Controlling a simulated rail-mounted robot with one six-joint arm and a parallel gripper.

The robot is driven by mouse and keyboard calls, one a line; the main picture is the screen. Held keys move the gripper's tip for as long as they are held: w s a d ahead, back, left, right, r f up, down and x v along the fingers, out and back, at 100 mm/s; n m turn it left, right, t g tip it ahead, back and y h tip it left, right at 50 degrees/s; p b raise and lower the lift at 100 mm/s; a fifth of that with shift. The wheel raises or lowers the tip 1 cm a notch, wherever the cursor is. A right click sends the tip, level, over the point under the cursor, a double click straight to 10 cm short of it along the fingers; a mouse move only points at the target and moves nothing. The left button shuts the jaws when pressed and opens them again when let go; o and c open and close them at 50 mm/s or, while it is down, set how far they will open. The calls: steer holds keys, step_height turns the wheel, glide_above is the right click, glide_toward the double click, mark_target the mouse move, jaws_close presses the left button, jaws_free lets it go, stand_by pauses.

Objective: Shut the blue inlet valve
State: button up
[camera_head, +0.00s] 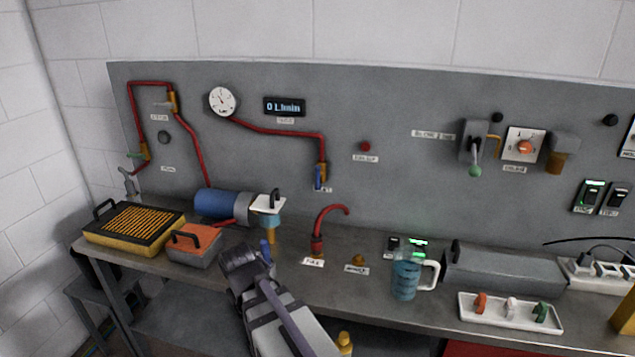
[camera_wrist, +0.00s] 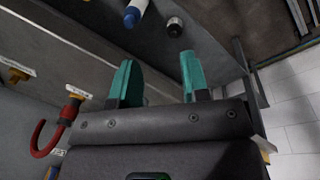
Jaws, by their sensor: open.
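The blue inlet valve is most likely the small blue lever (camera_head: 318,178) on the brass fitting at the lower end of the red pipe, on the grey panel in the head view. The lever hangs roughly straight down; its label is too small to read. My gripper (camera_head: 243,262) is low over the bench, left of and below that lever and well apart from it. Its fingers are hidden in the head view. In the wrist view, the two teal fingers of my gripper (camera_wrist: 157,78) stand apart with nothing between them. I cannot make out the blue lever in the wrist view.
A red hooked spout (camera_head: 318,240) stands on the bench right of my gripper. A blue cylinder (camera_head: 222,205) and a teal-bodied unit with a white top (camera_head: 268,205) stand behind it. A display (camera_head: 284,107) reads 0 L/min. A blue mug (camera_head: 405,277) is farther right.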

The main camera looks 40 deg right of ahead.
steer(key=w+d+r+n+h, duration=0.1)
steer(key=w+d+h, duration=0.1)
steer(key=d, duration=0.3)
steer(key=w+d+n+h, duration=0.2)
steer(key=d, duration=0.3)
steer(key=w+d+r+n+t+h+b, duration=0.1)
steer(key=w+d+h, duration=0.1)
steer(key=d, duration=0.4)
steer(key=shift+w+r+h, duration=0.3)
steer(key=shift+r, duration=0.05)
steer(key=w+d+r+n+t+h, duration=0.1)
steer(key=w+d+r+n+h, duration=0.25)
steer(key=d+r+n, duration=0.2)
steer(key=n+t+h, duration=0.4)
steer(key=n+t, duration=0.2)
steer(key=n, duration=0.9)
glide_toward(317, 179)
steer(key=shift+g+h, duration=0.25)
steer(key=shift+g, duration=0.05)
steer(key=x, duration=1)
steer(key=shift+w+d+f, duration=0.1)
steer(key=shift+w+d, duration=0.15)
steer(key=shift+w, duration=0.2)
jaws_close()
